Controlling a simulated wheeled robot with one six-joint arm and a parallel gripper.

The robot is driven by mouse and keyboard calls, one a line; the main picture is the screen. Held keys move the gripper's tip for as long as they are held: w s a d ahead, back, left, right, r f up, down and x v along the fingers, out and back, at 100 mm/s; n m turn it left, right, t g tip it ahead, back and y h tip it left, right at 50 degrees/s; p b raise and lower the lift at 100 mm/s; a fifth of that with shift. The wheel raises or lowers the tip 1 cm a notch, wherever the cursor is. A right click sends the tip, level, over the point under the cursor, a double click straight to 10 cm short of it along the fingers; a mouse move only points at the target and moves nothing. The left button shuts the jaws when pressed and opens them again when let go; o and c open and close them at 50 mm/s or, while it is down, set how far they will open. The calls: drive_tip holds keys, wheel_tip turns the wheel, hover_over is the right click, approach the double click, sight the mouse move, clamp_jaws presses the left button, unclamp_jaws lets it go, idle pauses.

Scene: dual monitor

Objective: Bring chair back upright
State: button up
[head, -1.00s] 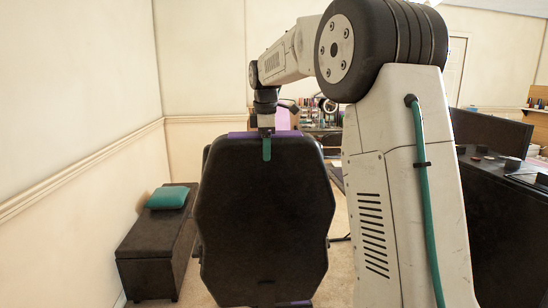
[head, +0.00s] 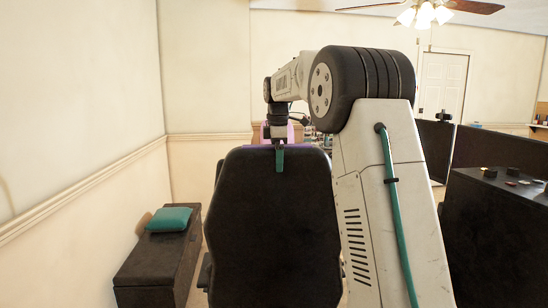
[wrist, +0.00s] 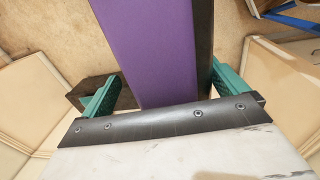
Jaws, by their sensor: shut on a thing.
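The chair back (head: 272,225) shows its dark rear face in the head view, with a purple strip along its top edge. It stands near upright; I cannot tell its exact tilt. My gripper (head: 279,160) is on the middle of the top edge, with a green finger against the rear face. In the wrist view the purple and black chair back (wrist: 155,50) passes between the two green fingers of my gripper (wrist: 165,78). The gripper is shut on it, though a gap shows beside the left finger. The seat is hidden behind the back.
A dark bench (head: 160,265) with a teal cushion (head: 169,219) stands along the left wall. A black desk (head: 495,240) with monitors is at the right, close to my arm. A cluttered table at the back is mostly hidden.

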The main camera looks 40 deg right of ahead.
drive_tip(key=r, duration=0.7)
drive_tip(key=shift+s+a+r, duration=0.15)
drive_tip(key=shift+s+a, duration=0.05)
drive_tip(key=shift+s, duration=0.1)
drive_tip(key=shift+r, duration=0.25)
drive_tip(key=shift+s+a, duration=0.1)
